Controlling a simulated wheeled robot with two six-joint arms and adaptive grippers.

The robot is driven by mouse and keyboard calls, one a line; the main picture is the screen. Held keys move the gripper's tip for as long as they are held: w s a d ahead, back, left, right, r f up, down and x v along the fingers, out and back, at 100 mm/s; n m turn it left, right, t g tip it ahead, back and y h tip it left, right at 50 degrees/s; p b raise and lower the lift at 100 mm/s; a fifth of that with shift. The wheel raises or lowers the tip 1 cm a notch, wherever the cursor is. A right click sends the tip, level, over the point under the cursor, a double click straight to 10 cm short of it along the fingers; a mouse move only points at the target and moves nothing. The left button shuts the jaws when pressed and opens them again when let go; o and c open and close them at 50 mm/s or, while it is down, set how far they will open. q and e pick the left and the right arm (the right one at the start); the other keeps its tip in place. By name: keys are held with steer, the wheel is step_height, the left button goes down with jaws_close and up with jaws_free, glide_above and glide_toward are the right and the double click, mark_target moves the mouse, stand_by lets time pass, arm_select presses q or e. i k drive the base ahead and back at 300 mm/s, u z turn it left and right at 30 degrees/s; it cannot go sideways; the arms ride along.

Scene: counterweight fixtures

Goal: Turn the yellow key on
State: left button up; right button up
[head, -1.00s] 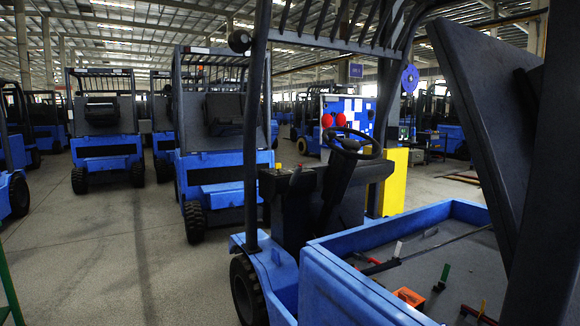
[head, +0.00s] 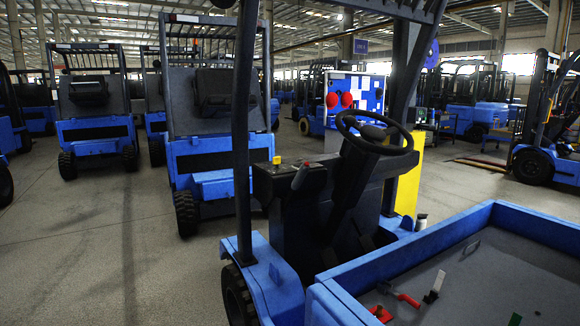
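A small yellow piece, which looks like the yellow key (head: 277,160), stands up from the top of the black dashboard (head: 272,182) of the nearest blue forklift. It is too small to tell its turned position. A grey lever with a reddish part (head: 301,176) is just right of it. The black steering wheel (head: 377,140) is further right on its column. Neither of my grippers is in view.
A dark upright post (head: 243,140) of the forklift's frame stands left of the dashboard. A blue-walled tray (head: 330,300) with several small tools fills the lower right. Other blue forklifts (head: 92,120) stand behind. The grey floor (head: 90,250) at left is clear.

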mark_target(277, 161)
steer(key=k, duration=1.2)
steer(key=u, duration=0.55)
steer(key=i, duration=0.65)
steer(key=u, duration=0.65)
steer(key=i, duration=1.35)
steer(key=z, duration=0.4)
steer(key=i, duration=0.9)
steer(key=z, duration=1.45)
steer(key=i, duration=0.65)
steer(key=z, duration=0.65)
